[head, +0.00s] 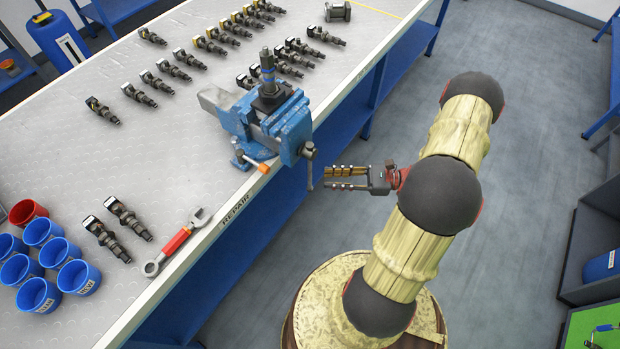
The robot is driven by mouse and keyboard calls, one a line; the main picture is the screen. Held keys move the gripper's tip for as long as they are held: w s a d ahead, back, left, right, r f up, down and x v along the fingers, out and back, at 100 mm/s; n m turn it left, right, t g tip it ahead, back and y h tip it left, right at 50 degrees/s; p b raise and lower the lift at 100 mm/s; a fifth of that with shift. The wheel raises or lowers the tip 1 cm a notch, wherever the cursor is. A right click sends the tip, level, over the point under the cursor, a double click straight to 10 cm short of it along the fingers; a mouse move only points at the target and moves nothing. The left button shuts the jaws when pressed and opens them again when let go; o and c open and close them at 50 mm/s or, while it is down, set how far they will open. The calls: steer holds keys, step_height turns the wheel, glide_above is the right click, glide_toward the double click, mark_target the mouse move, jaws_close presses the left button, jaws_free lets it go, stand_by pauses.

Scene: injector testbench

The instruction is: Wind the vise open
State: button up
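The blue bench vise (288,125) is mounted at the right edge of the workbench. A dark part with a blue band (267,68) stands upright at its jaws; whether they grip it is hard to tell. The vise handle (310,168), a dark bar on the screw end, hangs roughly vertical beyond the bench edge. My gripper (325,178) is just right of the handle, its fingers pointing left towards it. The two fingers are apart with a gap between them and nothing visible inside. The fingertips appear close to the bar but not around it; depth is hard to judge.
The workbench (190,130) carries several injectors in rows. A red-handled wrench (178,242) lies near the front edge. Several blue cups (80,277) and a red cup (27,212) stand at the left. The grey floor (350,125) right of the bench is clear around my gripper.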

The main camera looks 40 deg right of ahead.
mark_target(310, 178)
steer(key=b+x, duration=0.1)
steer(key=x, duration=0.6)
steer(key=shift+a, duration=0.2)
steer(key=shift+c, duration=0.4)
jaws_close()
stand_by(0.3)
